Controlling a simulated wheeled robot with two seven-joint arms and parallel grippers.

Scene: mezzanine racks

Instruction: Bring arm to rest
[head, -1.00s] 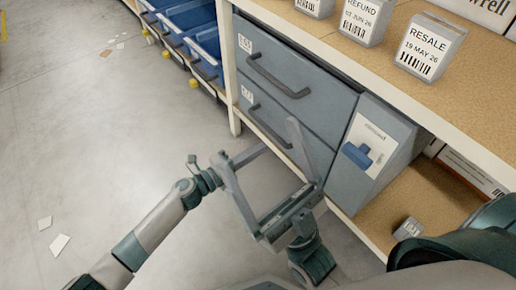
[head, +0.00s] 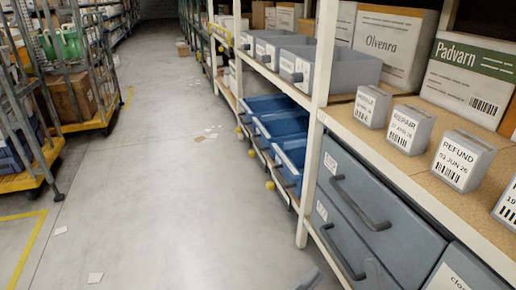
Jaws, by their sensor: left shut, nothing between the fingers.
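Only a small grey piece of my left gripper (head: 308,279) shows, at the bottom edge of the head view, low beside the rack's drawers. Its fingers are shut with nothing seen between them; the rest of it and its arm are below the picture. My right gripper is not in view.
The rack on the right has two grey drawers (head: 378,215), both shut, under a shelf (head: 400,160) with labelled blocks such as REFUND (head: 462,160). Blue bins (head: 290,160) stand further back. The aisle floor (head: 170,200) is open; a loaded trolley (head: 75,95) stands at left.

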